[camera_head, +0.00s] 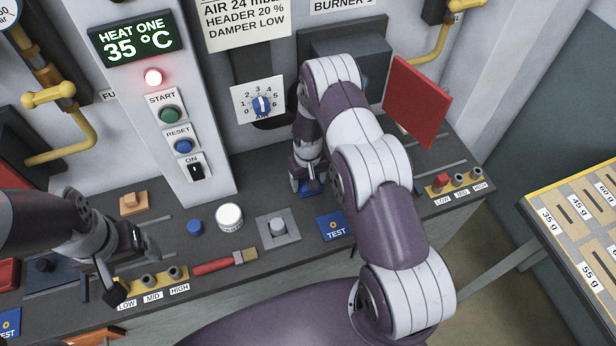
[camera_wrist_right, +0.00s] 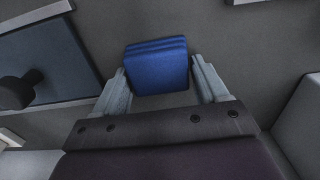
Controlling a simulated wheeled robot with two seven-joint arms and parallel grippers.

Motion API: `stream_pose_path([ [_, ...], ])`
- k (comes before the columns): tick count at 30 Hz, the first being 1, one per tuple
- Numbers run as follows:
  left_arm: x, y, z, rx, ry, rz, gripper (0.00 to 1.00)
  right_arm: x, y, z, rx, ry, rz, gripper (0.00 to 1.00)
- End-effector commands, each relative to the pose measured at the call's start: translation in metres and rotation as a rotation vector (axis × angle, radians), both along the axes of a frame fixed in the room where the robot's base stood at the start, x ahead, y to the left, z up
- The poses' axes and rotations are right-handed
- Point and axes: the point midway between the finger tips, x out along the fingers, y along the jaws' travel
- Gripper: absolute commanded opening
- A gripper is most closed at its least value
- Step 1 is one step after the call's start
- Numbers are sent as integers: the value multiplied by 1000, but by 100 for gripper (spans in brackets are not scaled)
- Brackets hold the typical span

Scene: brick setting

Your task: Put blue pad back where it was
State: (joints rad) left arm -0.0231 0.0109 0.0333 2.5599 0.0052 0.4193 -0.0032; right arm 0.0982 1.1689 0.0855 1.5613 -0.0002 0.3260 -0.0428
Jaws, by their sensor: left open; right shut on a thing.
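The blue pad (camera_wrist_right: 158,65) is a small, thick blue block with ridges along its far edge. It sits between the two fingers of my right gripper (camera_wrist_right: 158,72), which is shut on it. In the head view the pad (camera_head: 307,186) shows only partly, low over the dark bench beneath my right gripper (camera_head: 309,178). I cannot tell whether the pad touches the bench. My left gripper (camera_head: 128,270) is open and empty at the left, above the bench near the yellow LOW/MID/HIGH strip (camera_head: 155,284).
A blue TEST card (camera_head: 333,227), grey plate with knob (camera_head: 278,229), white tin (camera_head: 229,217), blue cap (camera_head: 194,228), orange block (camera_head: 133,203) and red-handled brush (camera_head: 225,262) lie on the bench. A red panel (camera_head: 416,101) stands right. In the wrist view, a dark plate (camera_wrist_right: 50,60) with a black knob lies left.

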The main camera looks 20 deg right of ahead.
Motion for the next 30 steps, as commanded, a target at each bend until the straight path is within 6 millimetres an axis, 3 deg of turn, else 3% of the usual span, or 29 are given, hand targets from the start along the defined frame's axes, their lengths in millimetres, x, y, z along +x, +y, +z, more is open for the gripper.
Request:
stream_pose_path([
  [5, 0, 0, -4, 0, 0, 0, 82, 0, 0, -4, 0, 0, 0, 43],
  [6, 0, 0, -3, 0, 0, 0, 82, 0, 0, -2, 0, 0, 0, 86],
  [7, 0, 0, -2, 0, 0, 0, 82, 0, 0, -2, 0, 0, 0, 96],
  [8, 0, 0, -2, 0, 0, 0, 82, 0, 0, -2, 0, 0, 0, 99],
  [20, 0, 0, -5, 0, 0, 0, 82, 2, 0, 1, 0, -4, 0, 99],
  [26, 0, 0, -34, 0, 0, 0, 82, 0, 0, 39, 0, -8, 0, 99],
  [30, 0, 0, -41, 0, 0, 0, 82, 0, 0, 82, 0, -7, 0, 99],
])
